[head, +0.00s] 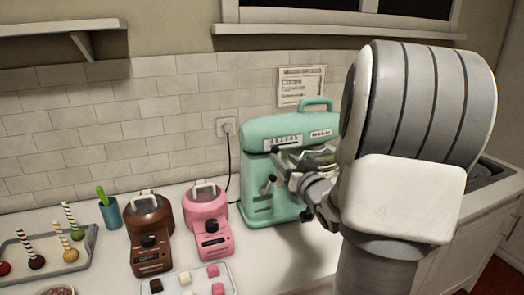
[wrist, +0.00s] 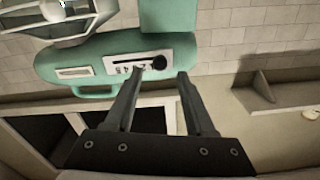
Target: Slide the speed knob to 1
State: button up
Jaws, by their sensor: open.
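A teal stand mixer (head: 259,208) stands on the counter against the tiled wall. Its white speed panel (head: 283,142) is on the side of its head. In the wrist view, where the mixer appears upside down, the panel (wrist: 124,65) has a dark slot and printed numbers, and the black round speed knob (wrist: 159,61) sits at the right end of the slot. My gripper (wrist: 160,74) is open and empty, its fingers pointing at the panel with the knob between the tips in the picture. I cannot tell whether they touch it. In the head view my gripper (head: 270,169) is beside the mixer head.
A pink machine (head: 213,240) and a brown machine (head: 151,250) stand left of the mixer. A sweets tray (head: 183,275), a teal cup (head: 110,214) and a cake-pop tray (head: 77,261) are further front and left. A power cord hangs from the wall outlet (head: 227,127).

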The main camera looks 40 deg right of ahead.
aim_at(276, 151)
jog(key=x, duration=0.5)
jog(key=shift+w+d, duration=0.1)
jog(key=shift+w, duration=0.3)
grip_shut()
dwell(1.0)
